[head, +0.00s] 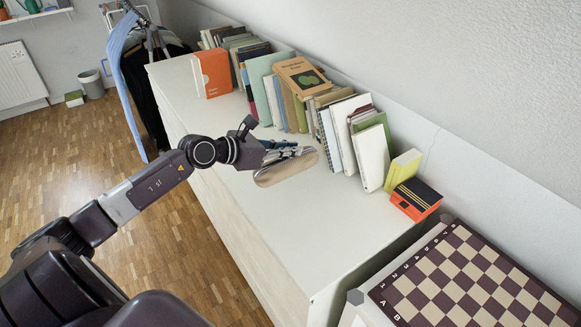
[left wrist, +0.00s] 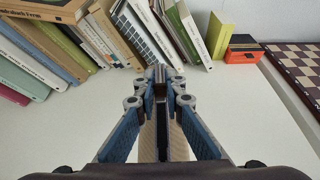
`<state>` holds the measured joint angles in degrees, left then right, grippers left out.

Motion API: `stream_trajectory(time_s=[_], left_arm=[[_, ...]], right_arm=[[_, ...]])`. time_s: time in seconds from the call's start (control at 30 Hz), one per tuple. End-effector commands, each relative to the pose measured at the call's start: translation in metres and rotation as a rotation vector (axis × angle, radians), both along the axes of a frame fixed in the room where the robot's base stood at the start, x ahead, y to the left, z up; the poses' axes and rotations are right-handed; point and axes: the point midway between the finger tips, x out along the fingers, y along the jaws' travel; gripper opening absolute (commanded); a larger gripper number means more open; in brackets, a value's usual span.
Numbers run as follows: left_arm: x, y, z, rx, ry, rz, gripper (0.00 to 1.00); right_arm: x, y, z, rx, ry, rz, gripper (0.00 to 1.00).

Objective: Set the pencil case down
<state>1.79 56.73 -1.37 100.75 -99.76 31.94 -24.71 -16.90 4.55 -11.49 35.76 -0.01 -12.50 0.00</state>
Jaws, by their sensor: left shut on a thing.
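The pencil case (head: 287,169) is a long, rounded, beige thing in the head view. My left gripper (head: 292,153) is shut on it, above the white cabinet top (head: 270,215). I cannot tell whether the case touches the top. In the left wrist view, the blue-padded fingers of my left gripper (left wrist: 160,95) close in on a narrow beige strip of the pencil case (left wrist: 148,143). The fingers hide much of the case there. My right gripper does not show.
A row of books (head: 290,95) leans along the wall behind the gripper. An orange and black box (head: 415,199) stands at the row's right end. A chessboard (head: 480,285) lies at the lower right. The front of the cabinet top is clear.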

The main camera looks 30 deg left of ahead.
Motion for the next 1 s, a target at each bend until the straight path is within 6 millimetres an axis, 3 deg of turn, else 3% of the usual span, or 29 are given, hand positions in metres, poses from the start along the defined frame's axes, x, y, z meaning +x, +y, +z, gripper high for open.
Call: stream_trajectory(time_s=[0.5,0.9,0.93,1.0], left_arm=[[0.000,0.000,-0.063,-0.002,-0.001,0.000,0.00],[0.000,0.000,-0.069,0.001,-0.003,-0.001,0.00],[0.000,0.000,-0.070,0.002,-0.001,-0.001,0.10],[0.000,0.000,-0.069,0.002,-0.001,-0.001,0.18]], right_arm=[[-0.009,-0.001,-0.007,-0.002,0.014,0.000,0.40],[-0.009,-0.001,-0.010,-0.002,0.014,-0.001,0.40],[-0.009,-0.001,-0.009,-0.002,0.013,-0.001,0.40],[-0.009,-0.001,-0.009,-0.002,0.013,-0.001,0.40]])
